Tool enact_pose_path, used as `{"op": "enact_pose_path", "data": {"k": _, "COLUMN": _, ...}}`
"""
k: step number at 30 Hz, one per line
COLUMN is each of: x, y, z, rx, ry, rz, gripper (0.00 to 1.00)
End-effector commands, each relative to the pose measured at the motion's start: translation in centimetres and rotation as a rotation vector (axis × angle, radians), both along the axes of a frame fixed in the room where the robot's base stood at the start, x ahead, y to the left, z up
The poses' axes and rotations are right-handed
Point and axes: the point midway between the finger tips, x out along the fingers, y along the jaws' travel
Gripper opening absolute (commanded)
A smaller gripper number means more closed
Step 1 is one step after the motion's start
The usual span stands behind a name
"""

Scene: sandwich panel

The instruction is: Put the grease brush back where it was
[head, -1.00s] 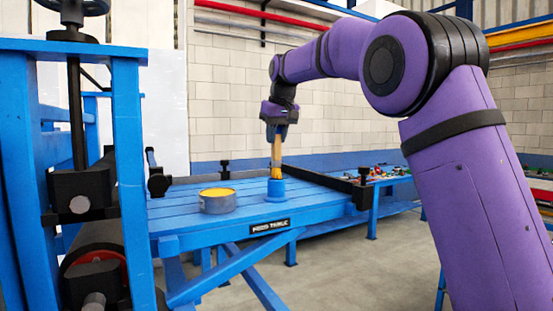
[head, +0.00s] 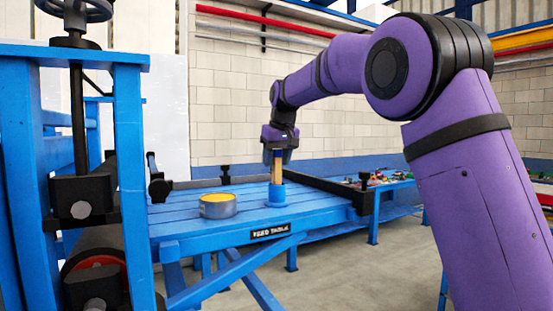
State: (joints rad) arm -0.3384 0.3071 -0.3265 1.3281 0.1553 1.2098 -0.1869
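The grease brush (head: 277,168) has a tan handle and stands upright at the blue cup-shaped holder (head: 277,196) on the blue feed table. Its lower end is down in the holder's mouth, and the bristles are hidden. My gripper (head: 278,155) points straight down over the holder and is shut on the upper part of the handle. The exact finger contact is small in this view. A round grey tin (head: 217,206) with yellow grease stands on the table, left of the holder and apart from it.
The feed table (head: 190,232) has dark rails (head: 325,184) at its back and right. A blue machine frame (head: 130,170) with rollers rises close on the left. Another blue table with small coloured items (head: 385,178) stands behind right. The tabletop around the holder is clear.

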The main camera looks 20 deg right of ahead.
Motion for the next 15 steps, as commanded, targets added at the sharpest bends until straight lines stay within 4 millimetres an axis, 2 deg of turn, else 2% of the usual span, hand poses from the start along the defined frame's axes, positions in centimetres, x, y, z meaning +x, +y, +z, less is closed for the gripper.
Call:
{"op": "enact_pose_path", "data": {"k": 8, "x": 0.0, "y": 0.0, "z": 0.2, "rx": 0.0, "ry": -0.001, "rz": 0.0, "gripper": 0.48}}
{"op": "enact_pose_path", "data": {"k": 11, "x": -0.1, "y": 0.0, "z": 0.8, "rx": 0.0, "ry": -0.002, "rz": 0.0, "gripper": 0.48}}
{"op": "enact_pose_path", "data": {"k": 15, "x": -0.8, "y": -0.1, "z": 2.9, "rx": 0.002, "ry": -0.004, "rz": 0.0, "gripper": 0.48}}
